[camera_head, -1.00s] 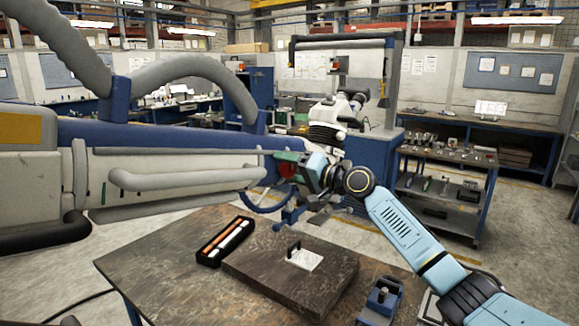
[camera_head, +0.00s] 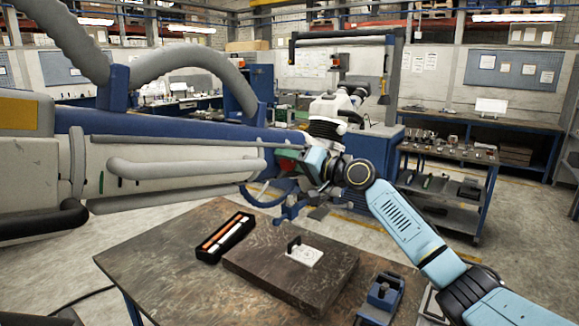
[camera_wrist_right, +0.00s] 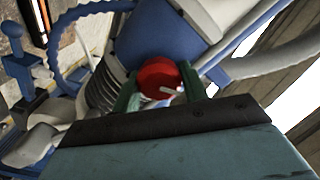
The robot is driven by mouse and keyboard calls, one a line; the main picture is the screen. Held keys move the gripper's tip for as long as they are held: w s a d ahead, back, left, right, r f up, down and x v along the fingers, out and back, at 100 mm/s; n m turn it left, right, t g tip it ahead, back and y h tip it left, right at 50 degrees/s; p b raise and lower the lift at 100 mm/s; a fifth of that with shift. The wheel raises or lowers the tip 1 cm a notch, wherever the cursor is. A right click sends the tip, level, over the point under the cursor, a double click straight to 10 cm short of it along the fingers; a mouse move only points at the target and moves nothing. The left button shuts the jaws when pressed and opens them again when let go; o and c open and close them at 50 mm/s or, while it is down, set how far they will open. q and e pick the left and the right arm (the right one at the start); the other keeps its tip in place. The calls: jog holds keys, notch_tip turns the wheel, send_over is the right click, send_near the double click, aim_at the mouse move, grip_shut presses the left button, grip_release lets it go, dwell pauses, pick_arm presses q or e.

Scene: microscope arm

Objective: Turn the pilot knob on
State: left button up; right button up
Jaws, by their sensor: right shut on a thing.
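The red round pilot knob (camera_wrist_right: 160,78) with a pale pointer mark shows in the right wrist view, on the side of the microscope arm. My right gripper (camera_wrist_right: 163,90) has its two green fingers on either side of the knob and is shut on it. In the head view, my right gripper (camera_head: 287,158) reaches the end of the blue and white microscope arm (camera_head: 180,135). The knob is mostly hidden there by the gripper. My left gripper does not show.
A table (camera_head: 170,245) below carries a dark stone slab (camera_head: 320,283), a black tray (camera_head: 226,238) with orange and white sticks, and a blue device (camera_head: 384,292). A microscope head (camera_head: 325,118) stands behind my right gripper. A shelf cart (camera_head: 450,180) is at right.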

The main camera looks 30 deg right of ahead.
jog(key=n+b, duration=0.5)
jog(key=b, duration=0.1)
jog(key=shift+f, duration=0.15)
jog(key=shift+n+b, duration=0.7)
jog(key=shift+n, duration=0.2)
jog(key=n+b, duration=0.2)
jog(key=n, duration=0.2)
jog(key=shift+a+n+b, duration=0.1)
jog(key=shift+n+b, duration=0.2)
jog(key=n, duration=0.2)
jog(key=n+b, duration=0.1)
jog(key=n, duration=0.1)
jog(key=shift+a+r+n+b, duration=0.1)
jog(key=shift+r+n+b, duration=0.1)
jog(key=shift+n+b, duration=0.1)
jog(key=o, duration=1)
jog(key=shift+s, duration=0.1)
